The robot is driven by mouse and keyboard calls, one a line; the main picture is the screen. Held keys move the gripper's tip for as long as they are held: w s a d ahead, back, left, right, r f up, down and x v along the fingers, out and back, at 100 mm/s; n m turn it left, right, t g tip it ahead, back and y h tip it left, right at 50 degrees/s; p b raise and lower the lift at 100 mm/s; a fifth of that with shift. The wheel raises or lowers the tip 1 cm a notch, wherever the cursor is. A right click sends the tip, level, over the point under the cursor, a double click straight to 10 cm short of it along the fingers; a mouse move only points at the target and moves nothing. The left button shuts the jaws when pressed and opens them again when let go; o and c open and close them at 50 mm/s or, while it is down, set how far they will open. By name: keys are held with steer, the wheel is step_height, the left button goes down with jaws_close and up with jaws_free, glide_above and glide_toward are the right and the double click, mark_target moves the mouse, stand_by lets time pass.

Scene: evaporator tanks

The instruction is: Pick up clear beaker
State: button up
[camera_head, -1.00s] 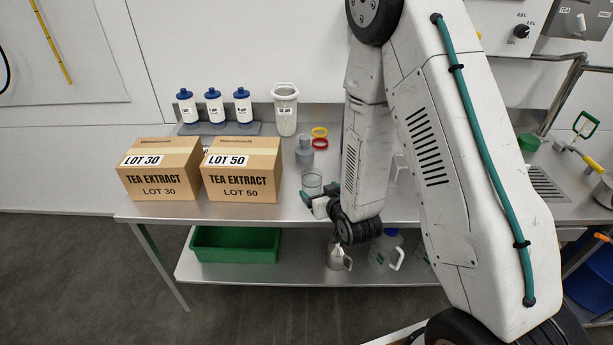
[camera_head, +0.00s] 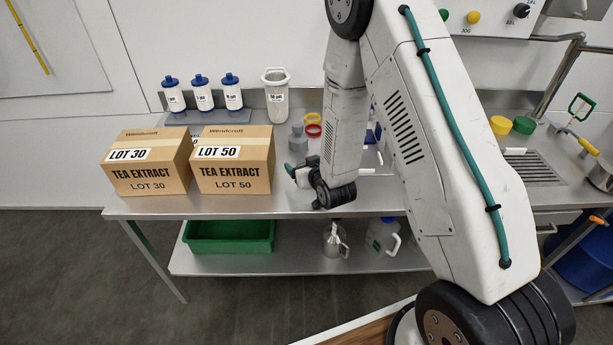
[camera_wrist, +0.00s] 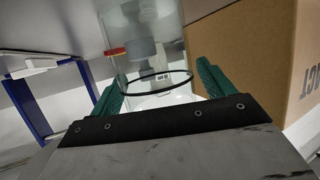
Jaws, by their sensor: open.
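The clear beaker (camera_wrist: 153,62) shows in the wrist view as see-through glass with a dark round rim. It stands between the two green fingers of my gripper (camera_wrist: 160,88), which are spread apart. The fingers flank the rim, and a clean touch on the glass cannot be made out. In the head view my gripper (camera_head: 297,172) is low over the steel bench, just right of the LOT 50 box.
The LOT 50 box (camera_head: 232,160) stands close left of my gripper, with the LOT 30 box (camera_head: 150,163) beyond it. A blue frame (camera_wrist: 28,108) shows in the wrist view.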

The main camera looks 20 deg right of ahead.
steer(key=c, duration=1.1)
steer(key=shift+r, duration=0.1)
